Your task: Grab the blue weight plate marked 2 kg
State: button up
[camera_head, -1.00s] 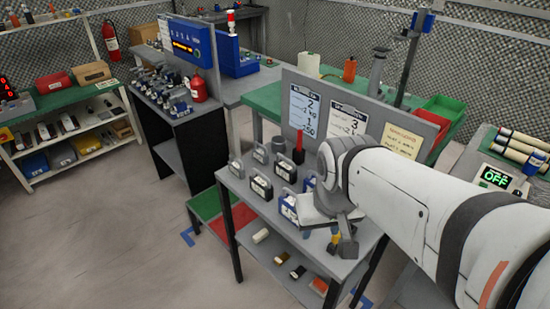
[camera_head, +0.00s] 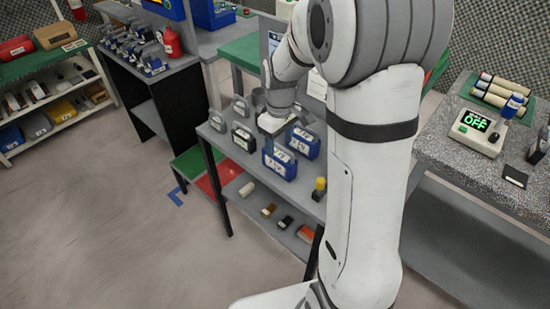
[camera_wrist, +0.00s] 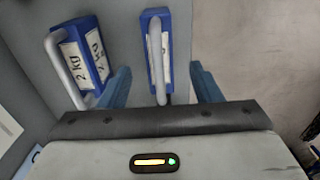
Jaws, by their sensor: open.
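In the wrist view, a blue weight with a grey handle and the label "2 KG" (camera_wrist: 84,58) stands at the left, outside my fingers. A second blue weight (camera_wrist: 154,45) stands between the lines of my two fingers; its label is too oblique to read. My gripper (camera_wrist: 160,84) is open and empty, with one finger on each side of this second weight's near end. In the head view, two blue weights, one in front (camera_head: 279,163) and one behind (camera_head: 304,142), stand on the grey table. My gripper (camera_head: 271,140) is just above the front one; its fingers are partly hidden.
Dark and grey weights (camera_head: 243,137) stand close by on the left of the same table (camera_head: 228,146). A yellow-topped object (camera_head: 320,186) stands at its right end. A counter with a green "OFF" display (camera_head: 477,128) is at the right. Open floor lies in front left.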

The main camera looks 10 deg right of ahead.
aim_at(279, 154)
notch_tip(279, 154, down, 7)
jog(key=shift+r, duration=0.1)
dwell(0.3)
jog(key=shift+c, duration=0.6)
grip_shut()
dwell(0.6)
jog(key=shift+w+r, duration=0.1)
